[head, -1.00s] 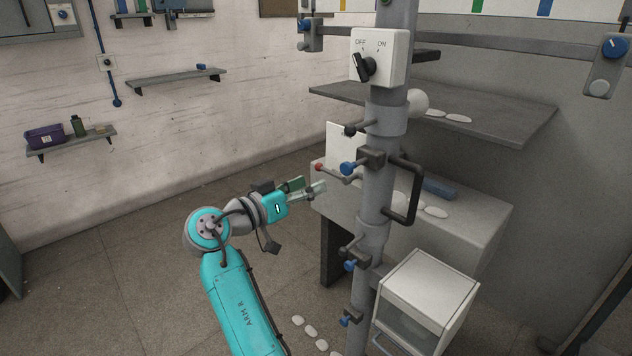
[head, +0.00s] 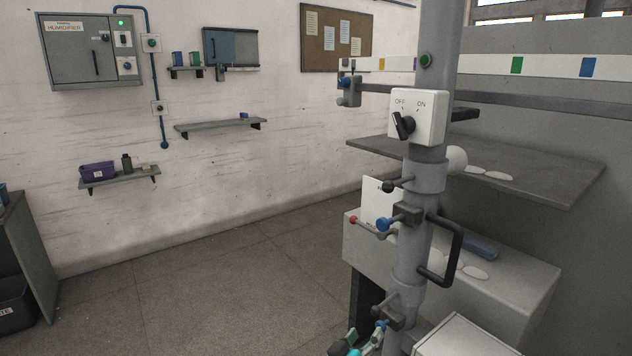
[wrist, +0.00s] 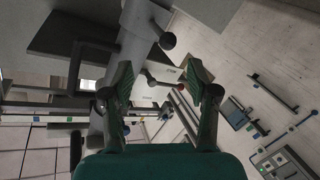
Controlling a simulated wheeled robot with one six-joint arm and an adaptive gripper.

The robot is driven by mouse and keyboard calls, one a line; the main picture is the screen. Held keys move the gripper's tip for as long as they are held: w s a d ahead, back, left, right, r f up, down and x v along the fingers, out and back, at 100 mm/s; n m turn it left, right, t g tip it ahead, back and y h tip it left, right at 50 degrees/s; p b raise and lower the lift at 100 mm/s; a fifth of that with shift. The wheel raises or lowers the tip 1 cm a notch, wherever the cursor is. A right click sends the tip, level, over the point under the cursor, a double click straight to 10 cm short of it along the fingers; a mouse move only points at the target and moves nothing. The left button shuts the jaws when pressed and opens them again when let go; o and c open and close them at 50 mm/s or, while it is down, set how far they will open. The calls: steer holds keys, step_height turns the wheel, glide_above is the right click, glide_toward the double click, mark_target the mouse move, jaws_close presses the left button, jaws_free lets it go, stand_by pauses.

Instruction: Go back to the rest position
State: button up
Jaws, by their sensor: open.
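My gripper (wrist: 160,80) is open in the wrist view, its two green-padded fingers spread apart with nothing between them. Beyond the fingers are the grey post with its fittings and a thin rod with a red ball end (wrist: 180,87). In the head view only a small teal and dark part of my arm shows at the bottom edge, beside the post (head: 425,175). The rest of the arm is out of that view. The post carries a white OFF/ON switch box (head: 418,116) with a black knob, a black handle (head: 457,248) and blue-knobbed clamps (head: 384,224).
A grey shelf (head: 560,185) and a pale machine box (head: 520,285) stand behind the post. A white cabinet (head: 465,340) is at the bottom. The humidifier box (head: 90,50) and small shelves (head: 220,126) are on the left wall. The floor (head: 210,290) at centre left is clear.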

steer(key=s+d+f+n+y, duration=0.2)
steer(key=s+d+f+y, duration=0.15)
steer(key=s+f, duration=0.8)
steer(key=s+d+f+n+y, duration=0.2)
steer(key=s+f+y, duration=0.2)
steer(key=s+f, duration=0.75)
steer(key=s+r+y, duration=0.1)
steer(key=s+r, duration=0.2)
steer(key=s, duration=0.6)
steer(key=s+r+y, duration=0.1)
steer(key=s+r, duration=0.3)
steer(key=s, duration=0.5)
steer(key=s+d+r+m+t, duration=0.1)
steer(key=s+d+r+m, duration=0.1)
steer(key=s+r, duration=0.9)
steer(key=shift+s+m, duration=0.7)
